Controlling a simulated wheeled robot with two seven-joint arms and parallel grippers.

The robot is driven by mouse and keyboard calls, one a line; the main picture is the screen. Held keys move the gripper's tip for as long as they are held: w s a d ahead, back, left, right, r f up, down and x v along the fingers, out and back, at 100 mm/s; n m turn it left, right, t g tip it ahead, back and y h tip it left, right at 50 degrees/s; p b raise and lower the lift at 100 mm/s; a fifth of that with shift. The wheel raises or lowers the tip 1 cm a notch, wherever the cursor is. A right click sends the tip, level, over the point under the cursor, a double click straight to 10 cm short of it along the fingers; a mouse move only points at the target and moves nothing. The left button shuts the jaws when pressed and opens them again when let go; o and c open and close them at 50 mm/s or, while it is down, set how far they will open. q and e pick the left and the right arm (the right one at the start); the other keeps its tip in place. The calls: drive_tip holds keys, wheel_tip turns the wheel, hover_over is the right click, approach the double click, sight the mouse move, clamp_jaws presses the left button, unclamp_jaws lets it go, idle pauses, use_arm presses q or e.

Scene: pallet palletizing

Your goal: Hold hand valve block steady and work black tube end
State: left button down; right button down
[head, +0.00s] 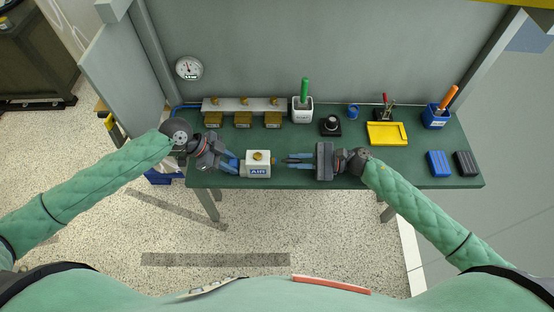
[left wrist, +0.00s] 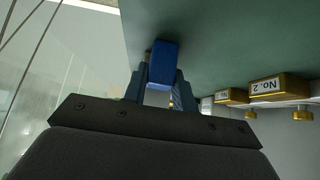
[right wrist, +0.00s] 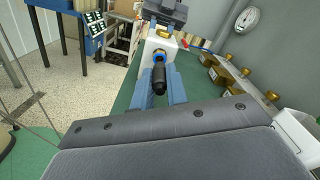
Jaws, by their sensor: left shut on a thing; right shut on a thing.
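The hand valve block (head: 258,168) is a white box with a blue AIR label and a brass knob on top. It is near the front edge of the green bench. My left gripper (head: 236,164) is shut on its left end; in the left wrist view a bright blue part (left wrist: 162,56) shows at the fingertips. My right gripper (head: 288,160) is to the right of the block, its fingertips a short gap away. In the right wrist view it is shut on the black tube end (right wrist: 159,80), which lines up with a blue ring (right wrist: 159,57) on the block. Contact there is unclear.
Behind stand several brass valves on a rail (head: 243,104), a gauge (head: 189,68), a white cup with a green handle (head: 303,110) and a black knob (head: 331,123). To the right are a yellow tray (head: 388,134), a blue holder (head: 436,118), and blue (head: 438,163) and black (head: 466,163) blocks.

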drive_tip(key=shift+a, duration=1.35)
idle(1.1)
drive_tip(key=c, duration=1.3)
unclamp_jaws()
drive_tip(key=shift+d, duration=0.1)
drive_tip(key=d, duration=1.1)
drive_tip(key=shift+d, duration=0.4)
use_arm(q)
drive_tip(key=c, duration=1)
unclamp_jaws()
drive_tip(key=shift+c, duration=0.2)
